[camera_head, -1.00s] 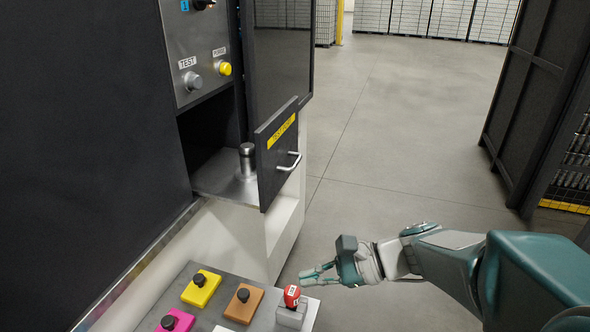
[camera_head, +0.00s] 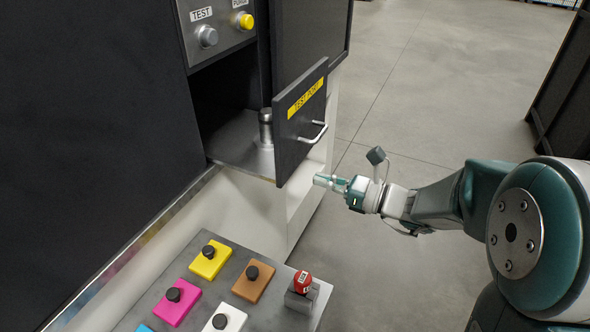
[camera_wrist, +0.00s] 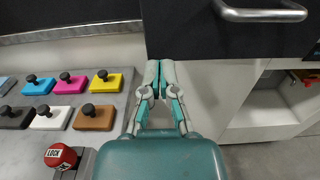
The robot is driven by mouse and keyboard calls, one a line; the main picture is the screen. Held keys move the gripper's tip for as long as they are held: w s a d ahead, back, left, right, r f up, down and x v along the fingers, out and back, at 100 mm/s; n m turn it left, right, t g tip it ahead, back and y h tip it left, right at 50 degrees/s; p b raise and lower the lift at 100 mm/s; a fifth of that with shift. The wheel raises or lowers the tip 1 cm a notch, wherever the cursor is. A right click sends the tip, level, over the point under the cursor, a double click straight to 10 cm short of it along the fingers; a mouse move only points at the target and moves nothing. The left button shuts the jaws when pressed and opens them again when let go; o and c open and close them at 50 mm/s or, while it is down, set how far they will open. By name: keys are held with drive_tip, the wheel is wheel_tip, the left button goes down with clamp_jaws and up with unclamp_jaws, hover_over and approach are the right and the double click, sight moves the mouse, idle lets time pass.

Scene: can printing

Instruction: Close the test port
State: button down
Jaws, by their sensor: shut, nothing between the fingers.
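The test port door (camera_head: 300,122) is a dark panel with a yellow "TEST PORT" label, swung open from the machine. Its metal handle (camera_head: 314,133) is on the outer face and also shows at the top of the wrist view (camera_wrist: 262,12). Behind the door is an open compartment (camera_head: 228,150) with a metal cylinder (camera_head: 265,128) standing on its floor. My gripper (camera_head: 318,180) is shut and empty, below and close to the door's lower right edge, apart from the handle. In the wrist view its fingertips (camera_wrist: 160,66) meet just below the door's dark face.
A grey panel (camera_head: 262,312) in front carries coloured blocks with black knobs and a red LOCK knob (camera_head: 302,281). TEST (camera_head: 206,36) and yellow POWER (camera_head: 245,21) buttons sit above the compartment. Open floor (camera_head: 400,110) lies to the right; a dark frame (camera_head: 562,90) stands at far right.

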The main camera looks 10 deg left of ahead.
sight(224, 158)
drive_tip(key=x, duration=0.6)
drive_tip(key=shift+a, duration=0.25)
drive_tip(key=x, duration=1.8)
drive_tip(key=shift+f, duration=0.1)
drive_tip(key=shift+w+a, duration=0.15)
drive_tip(key=shift+a, duration=0.1)
drive_tip(key=shift+d, duration=0.15)
drive_tip(key=shift+r, duration=0.2)
